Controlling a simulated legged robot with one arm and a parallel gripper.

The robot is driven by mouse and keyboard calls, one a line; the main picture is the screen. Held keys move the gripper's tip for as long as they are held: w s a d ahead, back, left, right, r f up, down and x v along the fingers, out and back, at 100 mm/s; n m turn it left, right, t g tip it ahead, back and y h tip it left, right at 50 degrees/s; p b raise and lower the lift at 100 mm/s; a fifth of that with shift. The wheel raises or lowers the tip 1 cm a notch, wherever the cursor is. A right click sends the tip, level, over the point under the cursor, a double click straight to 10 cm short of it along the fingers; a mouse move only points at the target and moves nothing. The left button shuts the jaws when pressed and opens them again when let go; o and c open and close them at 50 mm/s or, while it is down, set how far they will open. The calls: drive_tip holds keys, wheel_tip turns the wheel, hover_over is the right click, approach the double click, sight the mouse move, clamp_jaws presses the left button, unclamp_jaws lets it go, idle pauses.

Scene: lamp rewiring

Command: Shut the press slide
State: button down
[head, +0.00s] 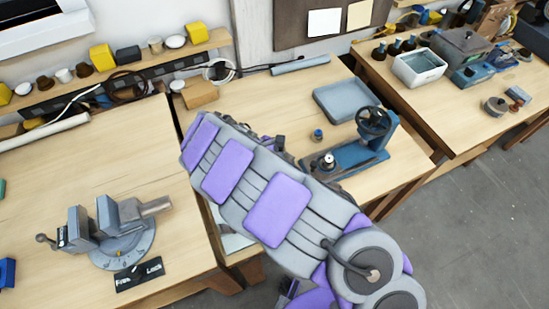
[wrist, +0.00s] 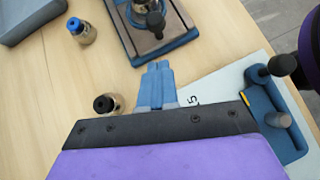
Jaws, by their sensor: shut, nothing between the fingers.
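The blue press (head: 352,155) with a dark handwheel (head: 373,121) stands on the middle bench in the head view, partly behind my arm. In the wrist view, part of its blue-edged base (wrist: 132,55) shows at the top, with a dark plate and a black knob (wrist: 155,20) on it. I cannot tell for sure which part is the slide or how far open it stands. My gripper (wrist: 158,66) is shut and empty, its blue fingers together just below the press base in the picture. Whether they touch it is unclear. My arm hides the gripper in the head view.
A blue-capped bottle (wrist: 84,32) and a black-capped bottle (wrist: 107,104) stand near my gripper. A blue fixture with a black ball knob (wrist: 258,74) is at right. A grey tray (head: 345,99) lies behind the press. A vise (head: 112,230) sits on the left bench.

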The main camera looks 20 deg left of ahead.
drive_tip(key=shift+w+d+f+b, duration=0.15)
drive_tip(key=shift+w+d, duration=0.2)
drive_tip(key=shift+d, duration=0.25)
drive_tip(key=shift+w+d+r+b, duration=0.1)
drive_tip(key=shift+w+d, duration=0.25)
drive_tip(key=shift+d, duration=0.25)
drive_tip(key=shift+w+d+f+b, duration=0.15)
drive_tip(key=shift+w+d, duration=0.2)
drive_tip(key=shift+d, duration=0.25)
drive_tip(key=p, duration=0.5)
hover_over(335, 158)
drive_tip(key=shift+w+r, duration=0.1)
drive_tip(key=shift+w, duration=0.3)
drive_tip(key=shift+s+a, duration=0.1)
